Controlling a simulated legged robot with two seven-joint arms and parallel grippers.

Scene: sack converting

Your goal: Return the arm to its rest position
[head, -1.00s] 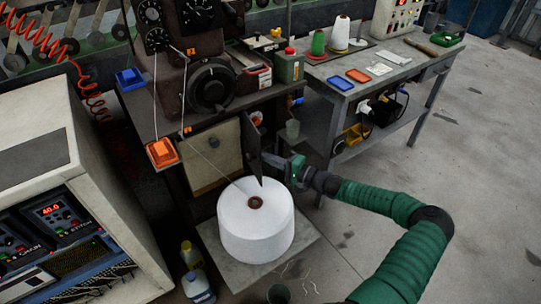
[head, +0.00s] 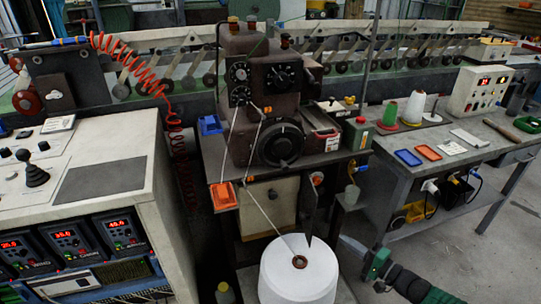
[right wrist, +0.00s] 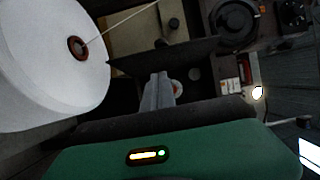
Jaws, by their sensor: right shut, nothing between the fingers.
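My right gripper (head: 345,241) is low in the head view, to the right of the white thread cone (head: 299,272) and apart from it. Its arm comes in from the bottom right in green sleeving. In the right wrist view, the grey fingers (right wrist: 158,92) are together with nothing between them. The cone (right wrist: 45,70) stands at the left there, with a thread rising from its brown core. In the head view, the cone's lower part is cut off by the frame. My left gripper is in neither view.
A dark upright plate (head: 310,208) hangs from the machine (head: 265,95) close to the gripper. A workbench (head: 395,172) with trays and thread cones stands at the right. A control cabinet (head: 85,210) stands at the left. Open floor lies at the lower right.

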